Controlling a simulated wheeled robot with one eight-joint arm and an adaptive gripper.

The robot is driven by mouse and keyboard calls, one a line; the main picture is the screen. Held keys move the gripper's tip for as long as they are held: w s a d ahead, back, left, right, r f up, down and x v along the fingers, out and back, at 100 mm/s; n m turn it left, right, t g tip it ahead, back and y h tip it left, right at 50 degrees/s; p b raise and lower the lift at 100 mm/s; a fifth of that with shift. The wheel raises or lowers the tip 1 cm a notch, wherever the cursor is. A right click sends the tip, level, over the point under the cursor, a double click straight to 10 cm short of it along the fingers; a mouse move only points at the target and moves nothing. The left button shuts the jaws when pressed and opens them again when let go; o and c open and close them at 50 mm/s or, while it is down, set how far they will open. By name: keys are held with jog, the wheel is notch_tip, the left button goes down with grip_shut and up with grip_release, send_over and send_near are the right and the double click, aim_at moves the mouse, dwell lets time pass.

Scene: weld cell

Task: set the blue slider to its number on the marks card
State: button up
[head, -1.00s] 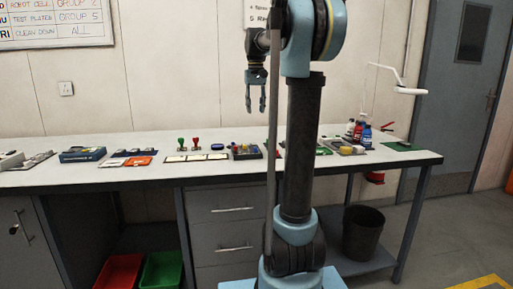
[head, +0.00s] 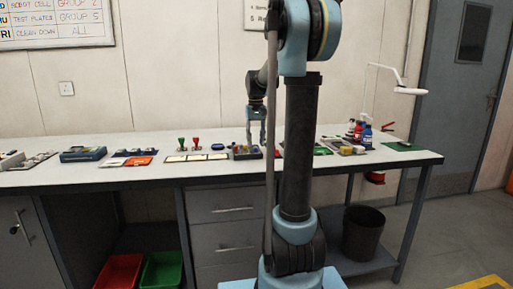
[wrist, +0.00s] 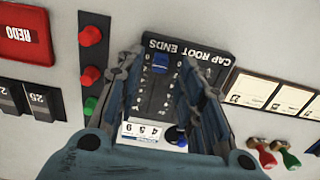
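A dark panel (wrist: 205,50) lettered CAP ROOT ENDS lies under my gripper in the wrist view, printed upside down there. A blue slider cap (wrist: 159,63) sits on it near the lettering, beside a scale with small marks. My gripper (wrist: 159,70) is open, with one finger on each side of the blue slider; I cannot tell whether they touch it. A white card (wrist: 150,133) with digits lies lower in the view, partly hidden by my gripper; I cannot read them surely. In the head view my gripper (head: 256,142) hangs just above the panel (head: 245,153).
A strip with red and green buttons (wrist: 91,62) and a red REDO block (wrist: 28,45) are left in the wrist view. Pale cards (wrist: 255,90) and red and green stamps (wrist: 275,152) are right. The bench (head: 330,170) holds several other items.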

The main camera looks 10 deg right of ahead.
aim_at(253, 146)
jog(key=shift+f, duration=1.35)
grip_shut()
jog(key=shift+w, duration=0.1)
jog(key=w, duration=0.8)
